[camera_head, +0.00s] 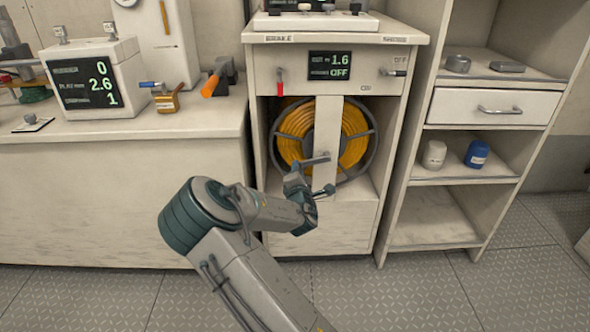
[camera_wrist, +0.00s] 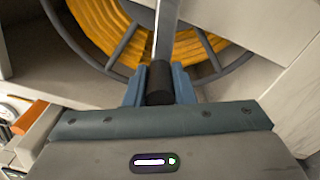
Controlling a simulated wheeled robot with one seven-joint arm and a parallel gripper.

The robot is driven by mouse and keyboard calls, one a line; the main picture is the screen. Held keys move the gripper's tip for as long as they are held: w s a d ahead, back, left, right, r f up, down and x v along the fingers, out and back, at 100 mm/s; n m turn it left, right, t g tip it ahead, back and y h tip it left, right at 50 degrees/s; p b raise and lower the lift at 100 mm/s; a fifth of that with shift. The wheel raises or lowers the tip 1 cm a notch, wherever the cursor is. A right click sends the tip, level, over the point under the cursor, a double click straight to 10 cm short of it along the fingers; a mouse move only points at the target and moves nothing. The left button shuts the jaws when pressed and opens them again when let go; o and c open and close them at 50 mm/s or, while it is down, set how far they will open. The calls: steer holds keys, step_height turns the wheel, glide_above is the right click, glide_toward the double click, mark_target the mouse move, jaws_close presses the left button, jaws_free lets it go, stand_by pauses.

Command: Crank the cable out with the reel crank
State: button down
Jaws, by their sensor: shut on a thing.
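The cable reel (camera_head: 355,150) with yellow-orange cable stands inside the white cabinet, behind a pale vertical post (camera_head: 327,135). The grey reel crank (camera_head: 312,160) sits in front of the post, its arm running sideways toward the left. My gripper (camera_head: 302,178) is at the crank's left end, in front of the reel. In the wrist view my gripper (camera_wrist: 160,88) is shut on the dark crank handle (camera_wrist: 159,72), with one blue-grey finger on each side. The metal crank arm (camera_wrist: 167,30) runs up from the handle. In the head view my wrist hides part of the handle.
The cabinet's panel has a display (camera_head: 330,66) reading 1.6 and OFF, a red-handled brake lever (camera_head: 279,82) at left and another lever (camera_head: 393,73) at right. A counter (camera_head: 120,125) with a numeric box stands left, shelves (camera_head: 455,180) right. The floor in front is clear.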

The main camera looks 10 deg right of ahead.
steer(key=shift+d+f+n, duration=0.2)
steer(key=shift+f+n, duration=0.2)
steer(key=shift+n, duration=0.2)
steer(key=c, duration=1.4)
jaws_free()
steer(key=shift+o, duration=0.8)
steer(key=shift+d+f, duration=0.1)
steer(key=shift+s, duration=0.2)
steer(key=s+a+p, duration=0.2)
steer(key=s+p, duration=0.1)
steer(key=s, duration=1)
steer(key=shift+a, duration=0.3)
